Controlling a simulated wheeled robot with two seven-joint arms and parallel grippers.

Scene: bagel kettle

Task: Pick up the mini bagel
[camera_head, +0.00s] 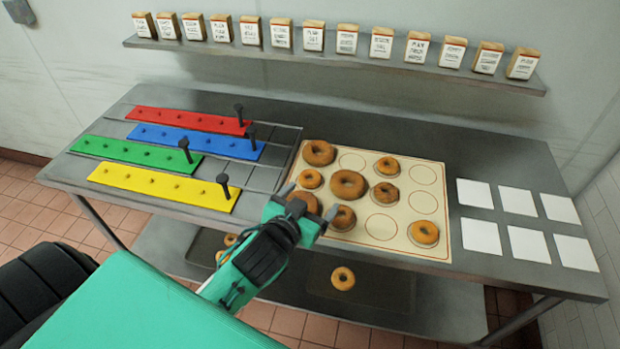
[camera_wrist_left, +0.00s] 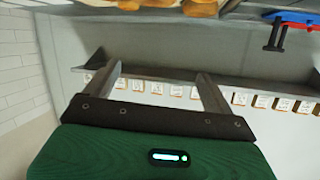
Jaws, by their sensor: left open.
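Several bagels of different sizes sit on a cream mat (camera_head: 436,170) with red circles. Smaller ones include one at the mat's left (camera_head: 311,180), one at the back right (camera_head: 388,167) and one at the front right (camera_head: 425,233). A larger bagel (camera_head: 349,185) lies near the middle. I cannot tell which is meant as the mini bagel. My left gripper (camera_head: 310,201) is over the mat's front left, close to two bagels and partly covering one. Its fingers (camera_wrist_left: 157,84) are apart and empty in the wrist view, where bagel edges (camera_wrist_left: 198,6) show at the top.
Red, blue, green and yellow (camera_head: 160,187) strips with black pegs lie on a rack at the left. White squares (camera_head: 481,236) lie at the right. A wall shelf (camera_head: 330,60) holds several labelled boxes. A lower shelf holds a tray with a bagel (camera_head: 343,278).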

